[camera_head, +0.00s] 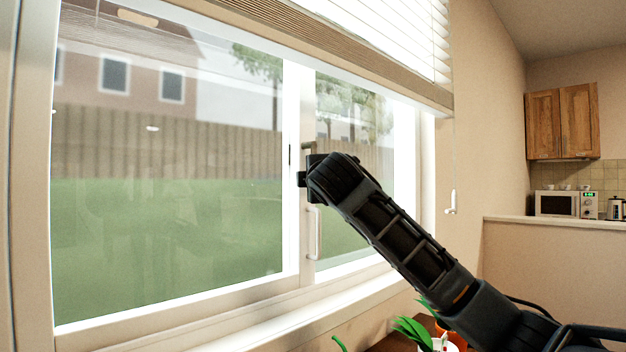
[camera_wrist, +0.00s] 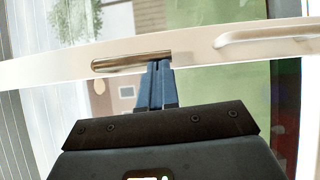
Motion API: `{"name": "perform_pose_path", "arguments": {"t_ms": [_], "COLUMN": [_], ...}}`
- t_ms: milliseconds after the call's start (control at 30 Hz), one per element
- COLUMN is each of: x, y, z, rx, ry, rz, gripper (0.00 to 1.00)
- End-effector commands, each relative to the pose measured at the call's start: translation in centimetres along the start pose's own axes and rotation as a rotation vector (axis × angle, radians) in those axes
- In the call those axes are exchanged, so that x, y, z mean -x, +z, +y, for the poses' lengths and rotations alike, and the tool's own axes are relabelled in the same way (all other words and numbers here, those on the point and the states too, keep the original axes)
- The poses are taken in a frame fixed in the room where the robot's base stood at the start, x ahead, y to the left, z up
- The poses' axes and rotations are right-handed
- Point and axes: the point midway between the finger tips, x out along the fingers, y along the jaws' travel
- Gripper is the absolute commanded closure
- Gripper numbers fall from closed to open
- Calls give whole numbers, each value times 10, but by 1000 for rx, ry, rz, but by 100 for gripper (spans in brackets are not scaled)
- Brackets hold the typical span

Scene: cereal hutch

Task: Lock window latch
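The window latch (camera_head: 308,147) is a small brass-coloured lever on the white middle frame of the sliding window (camera_head: 293,240). In the wrist view the latch (camera_wrist: 120,62) lies lengthwise along the white frame. My gripper (camera_head: 302,179) is at that frame, just below the latch in the head view. In the wrist view my gripper's fingers (camera_wrist: 158,66) are together, with their tips at the latch's right end. They overlap its edge in the picture; I cannot tell whether they touch it. My wrist hides part of the frame in the head view.
A white pull handle (camera_head: 314,233) is on the frame below my gripper; it also shows in the wrist view (camera_wrist: 262,37). A blind (camera_head: 400,40) hangs above, with a cord (camera_head: 453,200) at right. A potted plant (camera_head: 415,332) stands below my arm.

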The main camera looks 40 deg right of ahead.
Motion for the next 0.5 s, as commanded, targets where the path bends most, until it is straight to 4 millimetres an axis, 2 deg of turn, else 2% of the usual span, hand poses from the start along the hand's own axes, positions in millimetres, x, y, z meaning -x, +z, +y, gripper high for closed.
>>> {"name": "perform_pose_path", "arguments": {"t_ms": [133, 233, 500], "x": [2, 12, 55], "y": [-1, -1, 0], "z": [0, 0, -1], "rx": [0, 0, -2], "ry": [0, 2, 1], "rz": [1, 3, 2], "gripper": [100, 100, 100]}}
